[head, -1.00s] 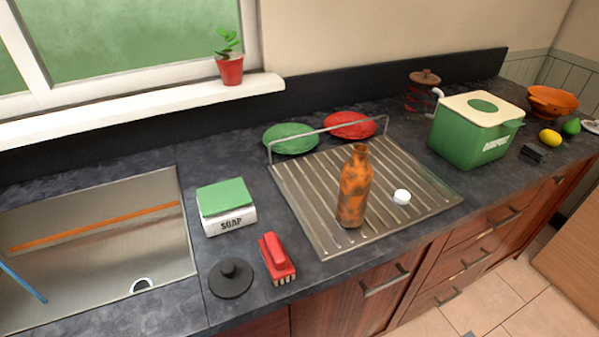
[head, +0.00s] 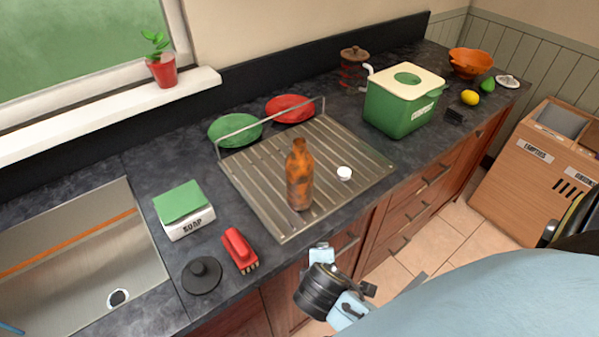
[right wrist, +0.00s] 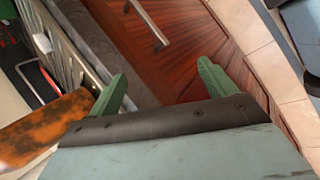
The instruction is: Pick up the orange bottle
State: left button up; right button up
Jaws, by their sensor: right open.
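The orange bottle (head: 299,178), mottled with dark patches, stands upright on the metal drying rack (head: 262,207). In the right wrist view the bottle (right wrist: 40,132) lies along the left edge, outside the fingers. My right gripper (right wrist: 163,85) is open, its two green fingers apart with nothing between them; the cabinet front is behind them. In the head view my right arm comes in from the lower right, its wrist in front of the counter edge, below and right of the bottle; the fingertips are not clear there. My left gripper is not in view.
A white cap (head: 344,173) lies on the rack right of the bottle. Green (head: 235,129) and red (head: 290,108) plates are behind it. A red brush (head: 239,249), black stopper (head: 202,275) and soap box (head: 186,222) are left. A green bin (head: 400,105) stands right.

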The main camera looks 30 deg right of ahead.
jog(key=w+r+n+t+h, duration=0.3)
jog(key=w+r+n+h, duration=0.15)
jog(key=r+n, duration=0.2)
jog(key=n+t+h, duration=0.4)
jog(key=n+t, duration=0.1)
jog(key=n, duration=0.4)
send_near(297, 173)
jog(key=x, duration=0.2)
jog(key=shift+y, duration=0.25)
jog(key=p+x, duration=0.1)
jog(key=x, duration=0.6)
jog(key=shift+d+r, duration=0.2)
jog(key=x, duration=0.3)
jog(key=p+x, duration=0.1)
jog(key=x, duration=0.1)
jog(key=shift+w+d+f, duration=0.2)
jog(key=shift+w+f, duration=0.05)
jog(key=shift+w, duration=0.05)
jog(key=c, duration=1.3)
